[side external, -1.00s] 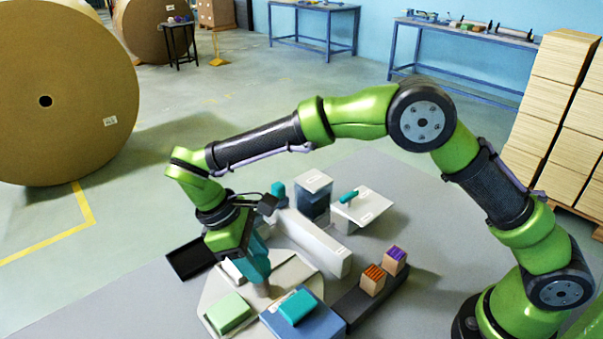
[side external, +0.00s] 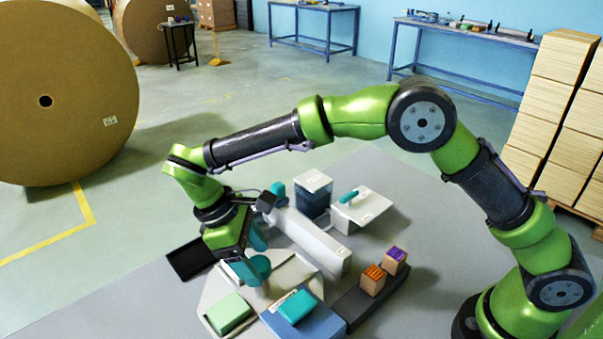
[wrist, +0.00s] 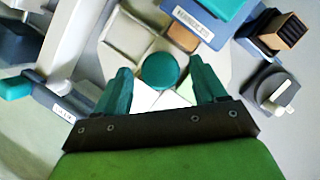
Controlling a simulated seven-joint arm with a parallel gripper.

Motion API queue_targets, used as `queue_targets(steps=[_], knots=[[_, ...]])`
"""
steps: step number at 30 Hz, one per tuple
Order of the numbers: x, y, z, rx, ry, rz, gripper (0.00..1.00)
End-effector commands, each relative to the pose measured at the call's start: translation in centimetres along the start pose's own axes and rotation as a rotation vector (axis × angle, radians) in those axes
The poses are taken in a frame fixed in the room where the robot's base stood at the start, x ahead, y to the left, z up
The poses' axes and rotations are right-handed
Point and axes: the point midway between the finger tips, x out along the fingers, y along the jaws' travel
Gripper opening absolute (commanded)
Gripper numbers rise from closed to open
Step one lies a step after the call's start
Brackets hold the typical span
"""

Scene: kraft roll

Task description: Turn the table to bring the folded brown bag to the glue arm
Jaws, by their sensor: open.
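The turning table (side external: 216,290) is a pale disc with raised dividers; it also shows in the wrist view (wrist: 222,58). A round teal knob (wrist: 161,70) stands at its middle, and I see it in the side view (side external: 259,266). My gripper (wrist: 163,86) is open, with its teal fingers apart on either side of the knob and gaps showing. In the side view my gripper (side external: 248,262) is at the knob. A flat brown piece (wrist: 183,38), likely the folded bag, lies in one section, partly covered by a blue unit. A long white beam (side external: 310,240), possibly the glue arm, stands behind the table.
The blue unit (side external: 328,322) with a teal top overhangs the table's near edge. A green block (side external: 229,313) is at its front left. A black tray (side external: 190,260) lies left. Two small boxes (side external: 373,281) stand on a dark strip at right.

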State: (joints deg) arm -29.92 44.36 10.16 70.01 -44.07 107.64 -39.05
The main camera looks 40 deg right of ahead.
Motion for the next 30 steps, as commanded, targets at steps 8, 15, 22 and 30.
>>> queue_targets(steps=[8, 15, 22, 30], knots=[[-4.9, 0.0, -0.1, 0.001, 0.006, 0.002, 0.71], [-8.9, 0.0, -0.1, 0.001, 0.005, 0.003, 0.71], [-10.8, 0.1, 0.0, -0.001, -0.003, 0.004, 0.71], [-11.6, 0.0, 0.0, -0.001, 0.002, 0.001, 0.71]])
